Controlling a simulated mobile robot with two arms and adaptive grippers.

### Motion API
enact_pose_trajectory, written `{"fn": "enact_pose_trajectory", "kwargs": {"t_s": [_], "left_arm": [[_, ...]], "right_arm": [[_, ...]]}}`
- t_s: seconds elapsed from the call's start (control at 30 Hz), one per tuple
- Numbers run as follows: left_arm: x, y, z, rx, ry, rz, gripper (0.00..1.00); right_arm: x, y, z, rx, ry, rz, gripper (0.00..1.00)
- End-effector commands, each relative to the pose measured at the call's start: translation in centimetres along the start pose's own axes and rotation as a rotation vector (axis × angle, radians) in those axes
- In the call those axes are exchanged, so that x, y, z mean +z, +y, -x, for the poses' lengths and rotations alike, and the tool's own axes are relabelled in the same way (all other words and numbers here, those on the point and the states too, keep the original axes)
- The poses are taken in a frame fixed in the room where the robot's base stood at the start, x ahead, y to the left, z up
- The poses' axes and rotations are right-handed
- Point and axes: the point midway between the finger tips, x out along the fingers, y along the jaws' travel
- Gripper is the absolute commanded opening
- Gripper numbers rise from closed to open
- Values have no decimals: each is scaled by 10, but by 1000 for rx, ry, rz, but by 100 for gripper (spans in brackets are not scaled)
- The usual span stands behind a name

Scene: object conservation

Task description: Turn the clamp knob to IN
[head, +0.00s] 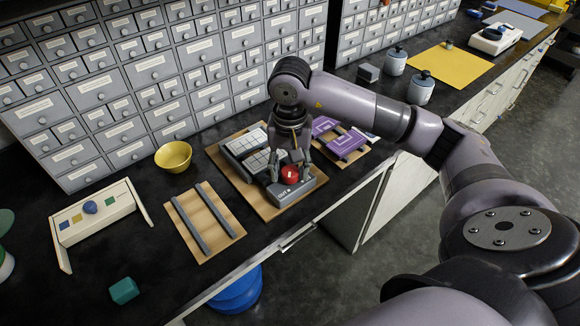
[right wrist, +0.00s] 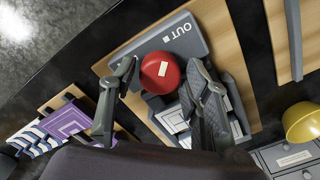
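The clamp knob (head: 290,175) is round and red with a pale mark. It sits on a grey block (head: 299,190) at the front right of a wooden board (head: 227,172). The block's front end reads OUT, and the lettering also shows in the right wrist view. My right gripper (head: 287,168) points down over the knob. In the right wrist view, the gripper (right wrist: 162,75) is open, with one finger on each side of the red knob (right wrist: 160,72). A small gap shows between each finger and the knob. My left gripper is not in view.
Behind the knob on the board are grey units with pale tiles (head: 256,161). A purple panel (head: 345,143) lies close at right, a board with two grey bars (head: 205,220) at left. A yellow bowl (head: 173,156) and grey drawer cabinets (head: 150,70) stand behind.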

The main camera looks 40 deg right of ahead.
Motion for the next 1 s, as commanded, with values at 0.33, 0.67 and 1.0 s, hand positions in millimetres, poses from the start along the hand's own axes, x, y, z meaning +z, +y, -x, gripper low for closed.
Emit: {"fn": "enact_pose_trajectory", "kwargs": {"t_s": [0.33,0.67,1.0], "left_arm": [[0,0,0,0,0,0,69],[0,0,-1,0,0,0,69],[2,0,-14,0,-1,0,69]], "right_arm": [[0,0,0,0,0,0,18],[0,0,0,-1,0,-4,6],[0,0,-2,-2,1,-131,6]]}}
